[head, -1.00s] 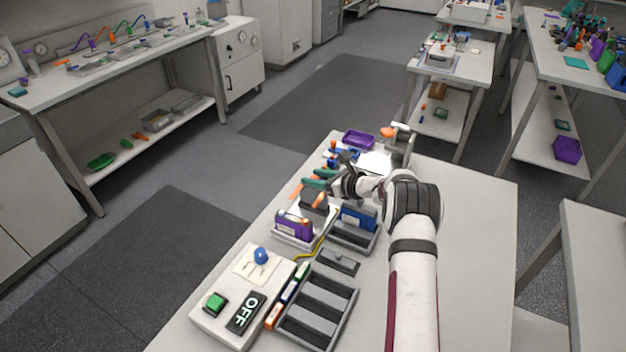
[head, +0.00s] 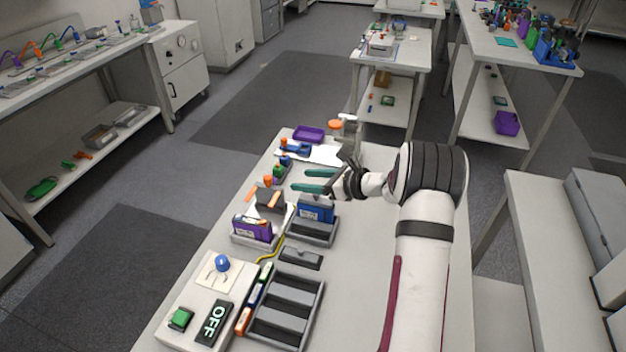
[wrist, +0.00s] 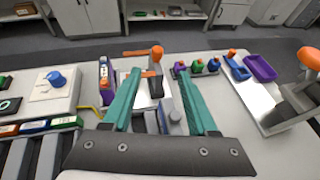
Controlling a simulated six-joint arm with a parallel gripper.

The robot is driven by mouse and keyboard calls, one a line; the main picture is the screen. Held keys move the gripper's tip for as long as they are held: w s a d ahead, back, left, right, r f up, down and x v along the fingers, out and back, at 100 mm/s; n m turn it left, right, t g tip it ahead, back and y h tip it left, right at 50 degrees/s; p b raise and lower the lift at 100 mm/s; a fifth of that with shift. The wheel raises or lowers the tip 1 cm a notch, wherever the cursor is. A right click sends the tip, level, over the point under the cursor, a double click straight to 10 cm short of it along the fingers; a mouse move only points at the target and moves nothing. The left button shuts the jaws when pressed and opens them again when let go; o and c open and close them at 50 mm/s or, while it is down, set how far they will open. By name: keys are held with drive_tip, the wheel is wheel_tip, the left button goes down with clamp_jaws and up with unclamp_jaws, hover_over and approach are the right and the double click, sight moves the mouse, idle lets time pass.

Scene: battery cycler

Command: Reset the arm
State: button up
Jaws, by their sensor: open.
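My gripper (head: 312,181) is open, its two teal fingers spread apart and empty, above the middle of the table. It also shows in the wrist view (wrist: 158,88), where the fingers frame a grey clamp fixture (wrist: 155,75) with orange handles from above. In the head view the fixture (head: 270,198) lies to the left of my fingers. A blue battery pack (head: 316,210) stands in a dark grey holder just below them. A purple battery pack (head: 252,228) stands in the fixture's pale base.
A purple tray (head: 308,134) is at the far end. The right tabletop is clear.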

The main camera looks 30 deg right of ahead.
drive_tip(key=shift+v, duration=1)
drive_tip(key=s+a+r+n+g+y, duration=0.1)
drive_tip(key=s+a+r+n+g, duration=0.4)
drive_tip(key=a, duration=0.5)
drive_tip(key=s+a+r+n+g+y, duration=0.1)
drive_tip(key=s+a+r+n+g, duration=0.15)
drive_tip(key=s+a+n, duration=0.5)
drive_tip(key=s+a+r+n+g+h, duration=0.1)
drive_tip(key=s+a+n+g+h, duration=0.45)
drive_tip(key=s, duration=0.95)
drive_tip(key=s+f+n+t+h, duration=0.1)
drive_tip(key=s+f+n, duration=0.1)
drive_tip(key=s+n, duration=0.4)
drive_tip(key=s, duration=0.4)
drive_tip(key=shift+d+f+n, duration=0.15)
drive_tip(key=shift+d+n, duration=0.15)
drive_tip(key=shift+d, duration=0.05)
